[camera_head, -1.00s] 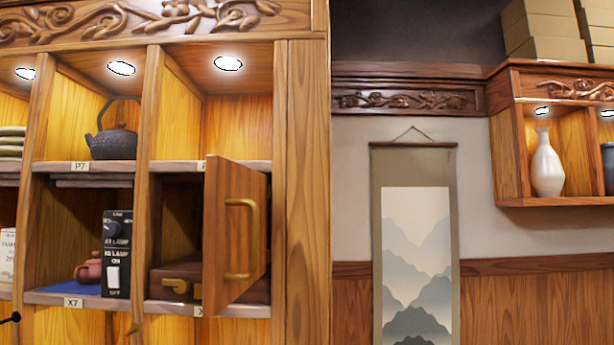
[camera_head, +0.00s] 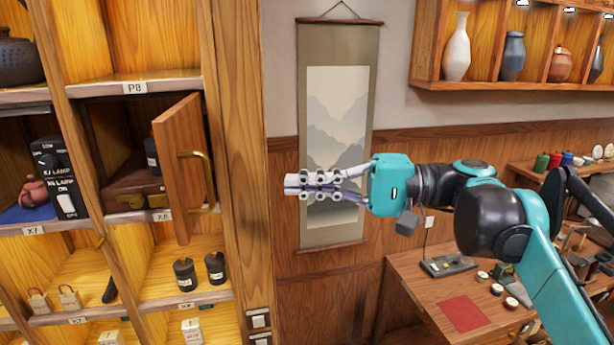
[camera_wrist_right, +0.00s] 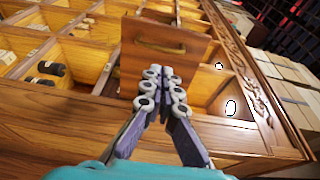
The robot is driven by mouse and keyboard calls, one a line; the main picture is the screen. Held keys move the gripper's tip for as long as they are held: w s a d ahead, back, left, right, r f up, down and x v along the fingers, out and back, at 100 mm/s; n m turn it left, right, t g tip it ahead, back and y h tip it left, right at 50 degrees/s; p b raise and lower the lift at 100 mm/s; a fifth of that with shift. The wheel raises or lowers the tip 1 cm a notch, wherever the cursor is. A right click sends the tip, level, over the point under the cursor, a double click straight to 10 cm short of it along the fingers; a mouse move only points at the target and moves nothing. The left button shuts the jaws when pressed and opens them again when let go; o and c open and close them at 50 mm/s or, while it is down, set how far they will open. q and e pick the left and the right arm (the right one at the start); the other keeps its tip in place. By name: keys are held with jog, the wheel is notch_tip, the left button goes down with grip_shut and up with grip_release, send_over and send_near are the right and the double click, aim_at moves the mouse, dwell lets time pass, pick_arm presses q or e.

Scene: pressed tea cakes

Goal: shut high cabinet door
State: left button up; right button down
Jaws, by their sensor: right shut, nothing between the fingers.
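The cabinet door (camera_head: 183,166) is a wooden panel with a curved brass handle (camera_head: 201,182). It stands open at the compartment labelled X8 (camera_head: 161,216), swung out toward me. In the right wrist view the door (camera_wrist_right: 165,50) shows beyond the fingertips, with its handle (camera_wrist_right: 160,46) across it. My right gripper (camera_head: 290,185) is shut and empty, pointing left. In the head view it is to the right of the door and cabinet side, apart from the handle. The right wrist view also shows its fingers (camera_wrist_right: 163,88) together. My left gripper is not in view.
A brown case (camera_head: 136,185) and a dark canister sit inside the open compartment. The cabinet's right side post (camera_head: 243,130) stands between door and gripper in the picture. A hanging scroll (camera_head: 336,110) is behind the gripper. A desk (camera_head: 420,300) stands at lower right.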

aim_at(211, 185)
jog(key=a+p, duration=0.2)
jog(key=a, duration=0.8)
jog(key=shift+a, duration=0.3)
jog(key=shift+a, duration=0.1)
